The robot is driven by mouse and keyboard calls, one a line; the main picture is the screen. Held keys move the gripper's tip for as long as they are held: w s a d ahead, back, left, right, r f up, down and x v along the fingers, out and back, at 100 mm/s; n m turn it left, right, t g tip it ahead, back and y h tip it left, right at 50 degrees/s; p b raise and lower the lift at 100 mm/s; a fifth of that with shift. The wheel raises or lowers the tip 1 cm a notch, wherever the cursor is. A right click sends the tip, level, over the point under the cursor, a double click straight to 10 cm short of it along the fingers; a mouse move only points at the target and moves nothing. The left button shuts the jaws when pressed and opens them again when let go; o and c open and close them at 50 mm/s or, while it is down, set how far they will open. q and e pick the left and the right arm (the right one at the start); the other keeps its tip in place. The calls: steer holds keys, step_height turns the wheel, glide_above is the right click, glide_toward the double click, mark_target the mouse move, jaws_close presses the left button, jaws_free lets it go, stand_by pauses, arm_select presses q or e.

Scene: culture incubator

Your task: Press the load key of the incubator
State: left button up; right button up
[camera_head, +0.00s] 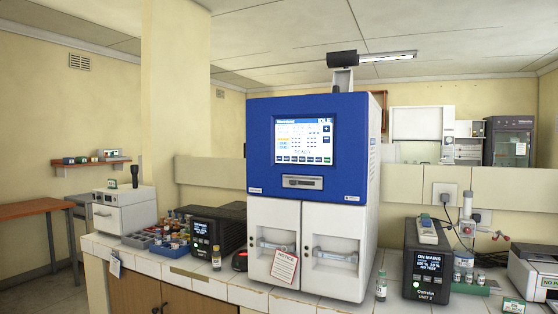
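The incubator (258,225) stands on the tiled bench in the middle of the head view. Its upper front is blue and its two lower doors are white with bar handles. A lit touchscreen (303,141) is set in the blue panel, with a row of small dark keys along its lower edge and a few keys down its right side. The key labels are too small to read, so I cannot tell which is the load key. A slot (302,182) sits below the screen. Neither of my grippers shows in this view.
The tiled bench (225,285) carries a dark box with a display (425,262) at right, a small vial (381,286), a vial rack (165,248) and another dark unit (215,232) at left. A notice tag (284,266) hangs on the incubator's left door.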

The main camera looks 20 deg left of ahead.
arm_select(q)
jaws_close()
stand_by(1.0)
